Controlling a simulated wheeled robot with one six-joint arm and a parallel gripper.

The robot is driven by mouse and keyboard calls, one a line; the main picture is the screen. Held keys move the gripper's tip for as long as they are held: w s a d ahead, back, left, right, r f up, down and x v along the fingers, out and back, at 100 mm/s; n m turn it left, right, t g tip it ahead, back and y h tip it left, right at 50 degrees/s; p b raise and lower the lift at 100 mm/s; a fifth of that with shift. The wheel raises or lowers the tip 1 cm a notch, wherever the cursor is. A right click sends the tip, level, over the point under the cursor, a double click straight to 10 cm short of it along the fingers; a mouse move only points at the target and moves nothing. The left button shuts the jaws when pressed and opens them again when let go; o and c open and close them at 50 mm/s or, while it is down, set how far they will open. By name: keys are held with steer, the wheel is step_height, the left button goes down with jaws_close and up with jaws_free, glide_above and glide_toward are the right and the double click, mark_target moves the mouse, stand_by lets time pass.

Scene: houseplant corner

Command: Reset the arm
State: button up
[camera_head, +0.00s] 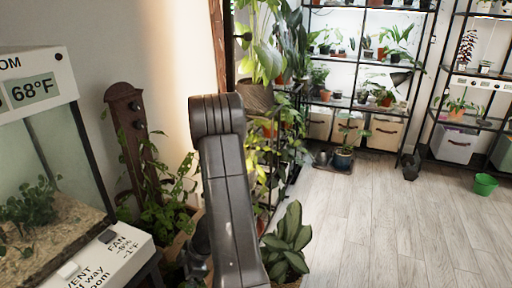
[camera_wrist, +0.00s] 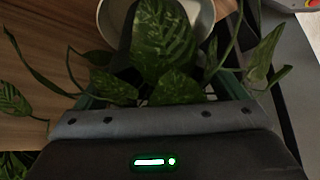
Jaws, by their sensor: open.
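My arm (camera_head: 228,190) rises in the middle of the head view and is bent at its top joint. A dark part of it shows low, beside the terrarium stand. In the wrist view my gripper (camera_wrist: 150,97) is open, with its grey body across the bottom and a green light lit. Variegated green leaves (camera_wrist: 165,45) lie right in front of it and partly cover the fingers. I see nothing held, and cannot tell whether the leaves touch the fingers.
A glass terrarium (camera_head: 50,200) with a 68°F display stands close on the left. A broad-leafed plant (camera_head: 288,240) is just right of my arm. Plant shelves (camera_head: 365,105) line the back.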

steer(key=shift+x, duration=1.1)
steer(key=shift+d+r, duration=0.2)
steer(key=shift+f, duration=0.1)
